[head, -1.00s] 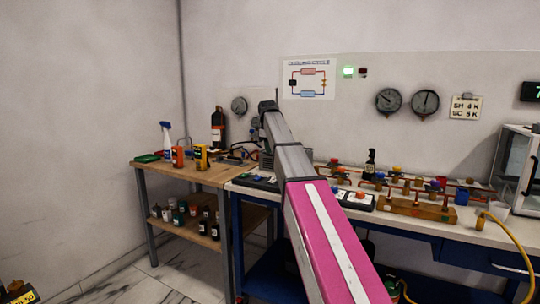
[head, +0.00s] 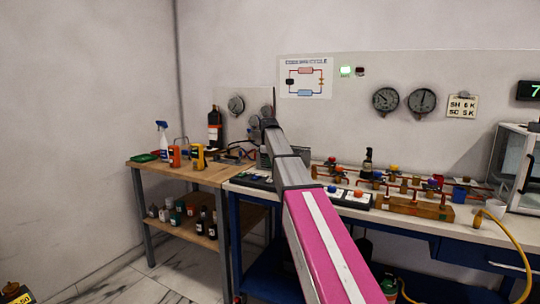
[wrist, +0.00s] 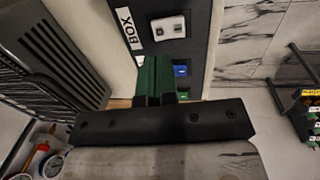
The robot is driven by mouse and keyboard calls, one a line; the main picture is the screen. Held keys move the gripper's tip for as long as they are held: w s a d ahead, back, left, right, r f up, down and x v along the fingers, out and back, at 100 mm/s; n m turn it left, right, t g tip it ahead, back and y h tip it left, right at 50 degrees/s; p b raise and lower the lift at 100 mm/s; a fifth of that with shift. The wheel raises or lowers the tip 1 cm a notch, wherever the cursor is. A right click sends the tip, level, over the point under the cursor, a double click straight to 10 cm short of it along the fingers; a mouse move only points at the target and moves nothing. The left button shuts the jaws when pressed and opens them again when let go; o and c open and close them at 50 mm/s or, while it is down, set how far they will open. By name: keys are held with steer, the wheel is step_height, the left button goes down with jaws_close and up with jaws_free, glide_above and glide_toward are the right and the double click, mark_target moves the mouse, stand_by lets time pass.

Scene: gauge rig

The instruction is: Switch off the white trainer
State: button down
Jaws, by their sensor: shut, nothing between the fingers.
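The white-topped bench (head: 465,226) with copper pipes and coloured valves stands at the right in the head view; I take it for the white trainer. Black control boxes lie along its front, one with blue and red buttons (head: 350,197). In the wrist view a dark panel (wrist: 200,40) lies beyond my gripper. In the head view my arm hides the fingertips.
A wooden bench (head: 215,173) with a spray bottle (head: 162,141) and yellow meter (head: 198,157) stands at the left. A dark finned unit (wrist: 75,45) is close left in the wrist view.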

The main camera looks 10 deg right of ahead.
mark_target(270, 180)
steer(key=shift+w+d+f, duration=0.1)
steer(key=shift+w+f, duration=0.05)
steer(key=shift+f, duration=1.4)
steer(key=shift+w+d+f, duration=0.1)
steer(key=shift+w+f, duration=0.05)
steer(key=shift+f, duration=1.35)
steer(key=shift+f, duration=0.2)
steer(key=shift+s, duration=0.1)
steer(key=shift+s+a+r, duration=0.15)
steer(key=shift+s+a, duration=0.25)
steer(key=shift+s, duration=0.1)
steer(key=shift+r, duration=0.1)
step_height(270, 180, up, 14)
steer(key=s+a, duration=0.1)
steer(key=shift+s, duration=0.15)
